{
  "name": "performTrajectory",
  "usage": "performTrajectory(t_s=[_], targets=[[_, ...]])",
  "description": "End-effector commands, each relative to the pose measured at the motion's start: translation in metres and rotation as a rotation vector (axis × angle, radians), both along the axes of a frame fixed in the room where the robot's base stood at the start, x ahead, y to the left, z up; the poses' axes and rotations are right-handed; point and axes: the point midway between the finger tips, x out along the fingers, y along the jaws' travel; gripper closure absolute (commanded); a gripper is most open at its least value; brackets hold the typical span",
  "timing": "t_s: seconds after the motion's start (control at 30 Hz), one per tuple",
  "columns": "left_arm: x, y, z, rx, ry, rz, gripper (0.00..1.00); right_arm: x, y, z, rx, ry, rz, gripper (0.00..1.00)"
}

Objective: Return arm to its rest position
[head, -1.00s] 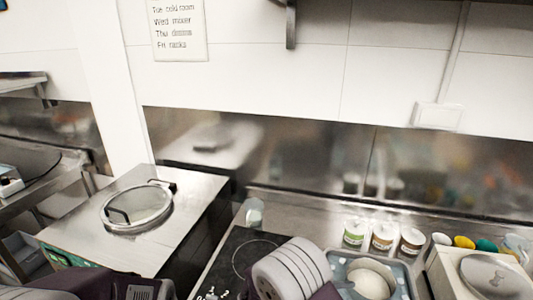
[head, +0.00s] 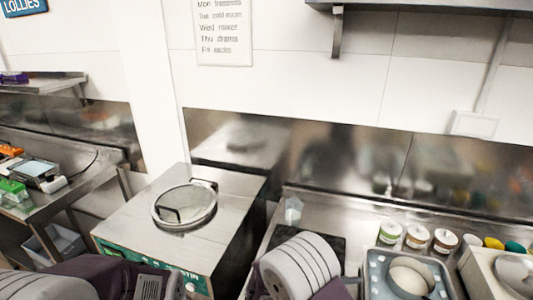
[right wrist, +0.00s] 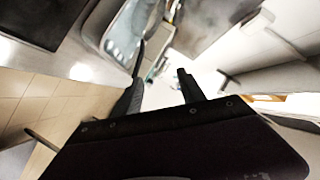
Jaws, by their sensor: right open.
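My right gripper (right wrist: 161,62) shows in the right wrist view, its two dark fingers apart and with nothing visible between them. A grey tray (right wrist: 125,35) lies beyond the left finger in that view, and tiled floor shows to the left. In the head view only upper parts of my arms show along the bottom edge, a ribbed grey joint of mine at bottom centre and another at bottom left. Neither gripper shows in the head view. My left gripper is out of sight.
A steel batch freezer (head: 232,218) with a round clear lid (head: 185,205) stands left of centre. To its right are a counter with a tray (head: 373,268), several small jars (head: 417,235) and a boxy appliance (head: 475,265). A side bench (head: 60,197) is at far left.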

Motion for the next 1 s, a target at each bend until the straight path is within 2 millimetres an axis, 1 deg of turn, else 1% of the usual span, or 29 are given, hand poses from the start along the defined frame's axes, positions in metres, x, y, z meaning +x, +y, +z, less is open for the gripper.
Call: performTrajectory(t_s=[0.03,0.07,0.17,0.27,0.33,0.43,0.5,0.57,0.6,0.67,0.7,0.77,0.8,0.87,0.9,0.97,1.0], targets=[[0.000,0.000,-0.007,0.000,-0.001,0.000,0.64,-0.001,-0.007,-0.007,0.000,-0.001,-0.022,0.53],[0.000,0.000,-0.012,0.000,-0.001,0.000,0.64,0.000,-0.013,-0.008,0.010,-0.015,-0.045,0.53],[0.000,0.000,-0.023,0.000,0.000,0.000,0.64,0.001,-0.031,-0.004,0.043,-0.064,-0.111,0.53],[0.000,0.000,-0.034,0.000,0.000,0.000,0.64,-0.008,-0.051,0.000,0.072,-0.101,-0.191,0.53],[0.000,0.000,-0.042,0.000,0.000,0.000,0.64,-0.021,-0.065,0.000,0.104,-0.123,-0.265,0.53],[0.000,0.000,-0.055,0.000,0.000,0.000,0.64,-0.048,-0.082,-0.012,0.194,-0.196,-0.409,0.53],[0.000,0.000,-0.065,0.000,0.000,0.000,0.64,-0.071,-0.089,-0.026,0.279,-0.314,-0.550,0.53],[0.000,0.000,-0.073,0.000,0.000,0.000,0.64,-0.091,-0.089,-0.042,0.360,-0.457,-0.698,0.53],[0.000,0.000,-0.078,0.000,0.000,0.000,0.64,-0.103,-0.087,-0.052,0.406,-0.562,-0.800,0.53],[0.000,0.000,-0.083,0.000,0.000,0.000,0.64,-0.117,-0.079,-0.068,0.467,-0.733,-0.965,0.53],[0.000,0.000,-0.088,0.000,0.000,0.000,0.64,-0.125,-0.072,-0.078,0.499,-0.857,-1.085,0.53],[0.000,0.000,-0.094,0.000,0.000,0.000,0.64,-0.134,-0.059,-0.094,0.534,-1.069,-1.292,0.53],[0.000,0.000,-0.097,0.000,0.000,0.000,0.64,-0.138,-0.047,-0.105,0.542,-1.224,-1.449,0.53],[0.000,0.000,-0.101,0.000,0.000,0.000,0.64,-0.138,-0.029,-0.118,0.522,-1.473,-1.717,0.53],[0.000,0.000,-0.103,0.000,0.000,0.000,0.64,-0.136,-0.015,-0.125,0.479,-1.639,-1.905,0.53],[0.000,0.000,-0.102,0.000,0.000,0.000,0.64,-0.129,0.003,-0.131,0.365,-1.864,-2.185,0.53],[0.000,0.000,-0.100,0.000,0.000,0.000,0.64,-0.124,0.015,-0.133,0.261,-1.990,-2.357,0.53]])
